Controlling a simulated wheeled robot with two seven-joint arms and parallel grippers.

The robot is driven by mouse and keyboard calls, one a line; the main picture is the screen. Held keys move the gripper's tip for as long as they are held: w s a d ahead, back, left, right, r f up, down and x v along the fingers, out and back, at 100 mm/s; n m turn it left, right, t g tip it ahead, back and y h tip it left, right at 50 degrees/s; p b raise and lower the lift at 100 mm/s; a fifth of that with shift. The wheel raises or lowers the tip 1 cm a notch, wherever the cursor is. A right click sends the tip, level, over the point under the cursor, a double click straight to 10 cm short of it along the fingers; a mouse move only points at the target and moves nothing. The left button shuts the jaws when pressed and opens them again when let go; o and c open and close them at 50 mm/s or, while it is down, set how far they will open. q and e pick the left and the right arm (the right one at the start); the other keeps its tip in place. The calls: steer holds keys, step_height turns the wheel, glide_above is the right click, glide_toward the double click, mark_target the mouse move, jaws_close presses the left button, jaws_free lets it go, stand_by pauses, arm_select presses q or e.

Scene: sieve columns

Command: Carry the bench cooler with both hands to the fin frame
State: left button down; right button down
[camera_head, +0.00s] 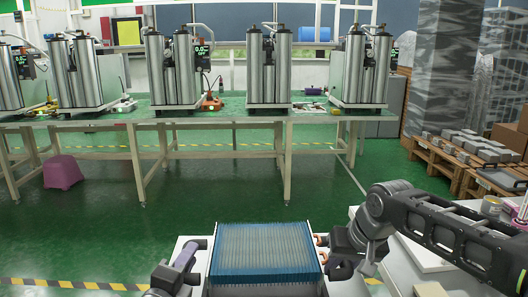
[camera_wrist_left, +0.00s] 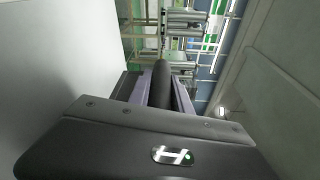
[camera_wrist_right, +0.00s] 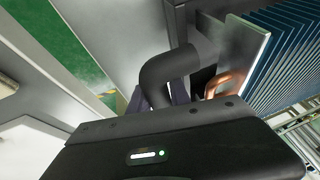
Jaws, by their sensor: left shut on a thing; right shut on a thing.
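The bench cooler (camera_head: 265,250), a block of thin blue fins with copper tube bends on its right side, is at the bottom middle of the head view. My left gripper (camera_head: 184,258) is at its left side. In the left wrist view its fingers are shut on a black bar handle (camera_wrist_left: 161,85). My right gripper (camera_head: 345,250) is at the right side, shut on a bent black handle (camera_wrist_right: 166,68). The right wrist view also shows the copper bends (camera_wrist_right: 226,84) and blue fins (camera_wrist_right: 290,45). The cooler's underside is hidden. I cannot make out a separate fin frame.
A long green-topped bench (camera_head: 225,112) with several metal cylinder units stands across the back. A purple stool (camera_head: 63,172) is at the left. Pallets (camera_head: 462,160) with grey parts and a white worktop (camera_head: 408,245) are at the right. The green floor between is clear.

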arm_select(q)
steer(key=shift+a, duration=0.1)
